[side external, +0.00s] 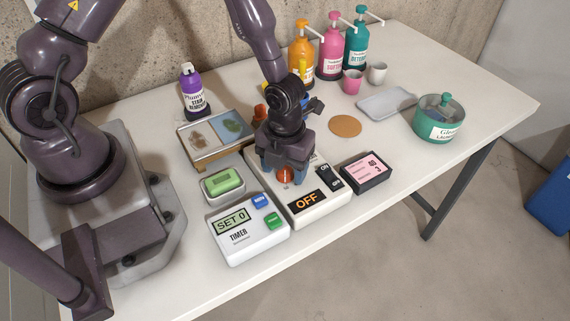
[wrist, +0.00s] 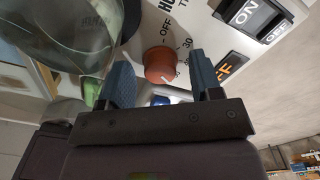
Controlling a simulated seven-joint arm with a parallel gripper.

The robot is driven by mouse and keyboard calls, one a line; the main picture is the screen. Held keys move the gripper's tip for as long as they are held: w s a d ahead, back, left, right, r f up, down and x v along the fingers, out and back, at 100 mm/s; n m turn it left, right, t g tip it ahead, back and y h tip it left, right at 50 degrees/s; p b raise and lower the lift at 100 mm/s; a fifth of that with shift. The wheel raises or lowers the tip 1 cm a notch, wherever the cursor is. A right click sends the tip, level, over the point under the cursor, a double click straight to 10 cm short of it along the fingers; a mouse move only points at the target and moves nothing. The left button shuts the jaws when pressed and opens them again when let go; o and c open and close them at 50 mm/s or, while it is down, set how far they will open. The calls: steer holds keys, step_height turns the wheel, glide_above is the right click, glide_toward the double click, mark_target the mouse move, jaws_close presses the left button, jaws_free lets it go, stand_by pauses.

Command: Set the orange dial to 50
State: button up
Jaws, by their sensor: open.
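The orange dial (side external: 285,174) is a round knob on a white control panel (side external: 322,208), largely covered by my gripper in the side view. The wrist view shows the dial (wrist: 159,65) with a pale pointer mark on its lower edge. Printed around it are OFF and numbers, including 30; the number at the pointer is not clear. My gripper (side external: 284,178) points down over the dial. In the wrist view the open fingers of my gripper (wrist: 160,65) stand on either side of the dial, with gaps visible. The panel's display (side external: 307,201) reads OFF.
A rocker switch (side external: 329,177) sits beside the dial. Pump bottles (side external: 332,48) are at the back.

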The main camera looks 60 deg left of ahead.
mark_target(284, 170)
step_height(284, 170, up, 13)
stand_by(0.5)
steer(key=s+a+r+n+y, duration=0.1)
steer(key=s+a+r+n, duration=0.15)
steer(key=n, duration=0.65)
steer(key=s+a+r+n+y, duration=0.1)
steer(key=s+a+n, duration=0.25)
steer(key=n, duration=0.55)
steer(key=s+r+n+t+h, duration=0.1)
steer(key=s+r+n+t, duration=0.1)
steer(key=r+n, duration=0.3)
steer(key=s+a+r+n+t+h, duration=0.1)
steer(key=s+r+n+t, duration=0.2)
steer(key=r+n, duration=0.3)
step_height(284, 170, up, 3)
steer(key=shift+s+a+t, duration=0.25)
steer(key=shift+s+t, duration=0.05)
steer(key=shift+s, duration=0.15)
